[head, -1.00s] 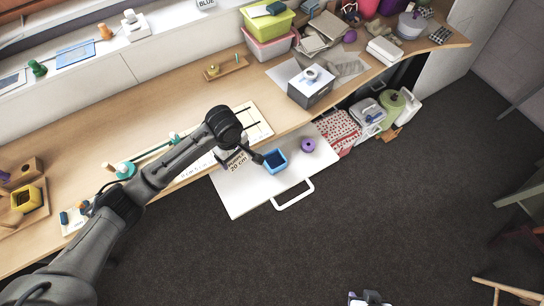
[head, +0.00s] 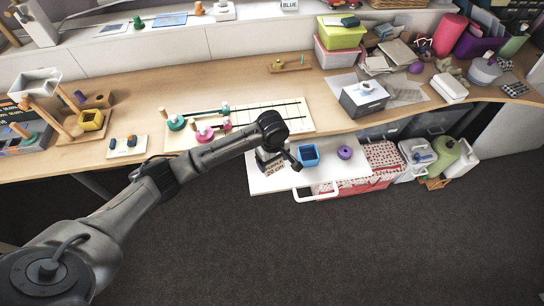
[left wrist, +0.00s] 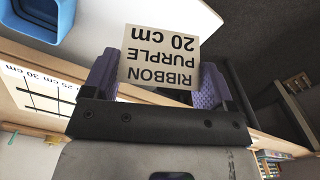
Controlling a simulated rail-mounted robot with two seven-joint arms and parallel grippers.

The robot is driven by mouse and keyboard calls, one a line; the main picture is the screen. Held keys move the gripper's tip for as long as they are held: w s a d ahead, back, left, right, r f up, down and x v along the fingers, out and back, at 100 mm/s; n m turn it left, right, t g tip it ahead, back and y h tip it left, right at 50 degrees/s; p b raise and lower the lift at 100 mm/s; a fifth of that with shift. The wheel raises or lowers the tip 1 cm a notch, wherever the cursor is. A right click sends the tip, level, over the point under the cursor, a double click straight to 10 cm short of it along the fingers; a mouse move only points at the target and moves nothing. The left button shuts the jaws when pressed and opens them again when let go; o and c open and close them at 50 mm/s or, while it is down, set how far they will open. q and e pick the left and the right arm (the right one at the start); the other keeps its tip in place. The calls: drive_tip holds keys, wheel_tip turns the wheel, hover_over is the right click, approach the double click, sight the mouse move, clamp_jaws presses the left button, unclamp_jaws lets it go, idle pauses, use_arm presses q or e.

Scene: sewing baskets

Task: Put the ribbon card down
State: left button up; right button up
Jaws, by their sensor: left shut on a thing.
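The ribbon card (left wrist: 160,57) is a pale card printed "RIBBON PURPLE 20 cm", upside down in the left wrist view. My left gripper (left wrist: 158,82) is shut on it, with a purple finger at each side. In the head view the left gripper (head: 282,160) and the card (head: 272,168) are over the left part of a white pull-out board (head: 262,183). The card is left of a small blue open box (head: 308,155). I cannot tell whether the card touches the board. My right gripper is not in view.
A purple ring (head: 345,153) lies on the board, right of the blue box. A white handle (head: 317,195) sticks out at the front. A board with black lines and spools (head: 270,114) lies on the desk behind. A grey box (head: 364,99) stands further right.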

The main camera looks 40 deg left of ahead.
use_arm(q)
drive_tip(key=w+a+f, duration=0.2)
drive_tip(key=a, duration=0.1)
drive_tip(key=w+a+f+b, duration=0.1)
drive_tip(key=shift+a+f, duration=0.15)
drive_tip(key=shift+a, duration=0.05)
drive_tip(key=shift+f+b, duration=0.45)
drive_tip(key=shift+f, duration=1.55)
drive_tip(key=o, duration=0.8)
drive_tip(key=shift+f, duration=0.15)
